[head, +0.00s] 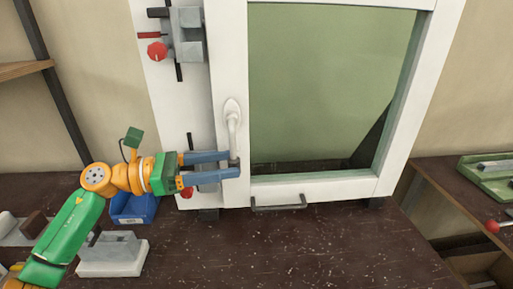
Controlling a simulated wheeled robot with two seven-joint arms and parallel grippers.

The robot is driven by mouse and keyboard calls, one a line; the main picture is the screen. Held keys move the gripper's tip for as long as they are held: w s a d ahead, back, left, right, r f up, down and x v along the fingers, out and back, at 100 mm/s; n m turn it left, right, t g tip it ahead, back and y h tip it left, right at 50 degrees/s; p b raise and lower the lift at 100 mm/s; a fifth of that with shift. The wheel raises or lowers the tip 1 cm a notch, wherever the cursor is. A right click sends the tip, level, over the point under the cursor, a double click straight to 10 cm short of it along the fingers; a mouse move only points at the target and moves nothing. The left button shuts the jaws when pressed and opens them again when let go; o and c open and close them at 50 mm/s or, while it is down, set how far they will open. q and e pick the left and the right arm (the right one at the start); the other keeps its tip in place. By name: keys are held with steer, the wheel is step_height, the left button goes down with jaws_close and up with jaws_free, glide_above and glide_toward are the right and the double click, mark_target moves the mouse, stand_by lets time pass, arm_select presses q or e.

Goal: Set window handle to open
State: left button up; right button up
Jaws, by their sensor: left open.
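The white window handle (232,128) is on the left side of the white window frame (318,189). Its round base is at the top and its lever hangs straight down. My left gripper (236,163) comes in from the left with its two blue-grey fingers apart. The fingertips are at the lower end of the lever, one a little above the other. I cannot tell whether they touch the lever. The window sash looks closed against its frame. My right gripper is not in view.
Two grey clamps with red knobs sit on the left post, the upper clamp (185,35) clear and the lower one partly behind my gripper. A blue bin (133,208) and a grey block (112,250) stand on the dark bench (290,250). A green tray (488,180) lies at right.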

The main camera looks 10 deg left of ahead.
mark_target(237, 162)
arm_select(q)
steer(key=x, duration=0.1)
steer(key=p+x, duration=0.1)
steer(key=x, duration=0.1)
steer(key=s+p+x, duration=0.1)
steer(key=x, duration=0.1)
steer(key=shift+w+d+r, duration=0.1)
steer(key=shift+d+r, duration=0.15)
steer(key=shift+r, duration=0.05)
steer(key=shift+w+d+f, duration=0.1)
steer(key=shift+w+f, duration=0.05)
steer(key=shift+w, duration=0.05)
steer(key=shift+c, duration=0.5)
steer(key=shift+s, duration=0.1)
jaws_close()
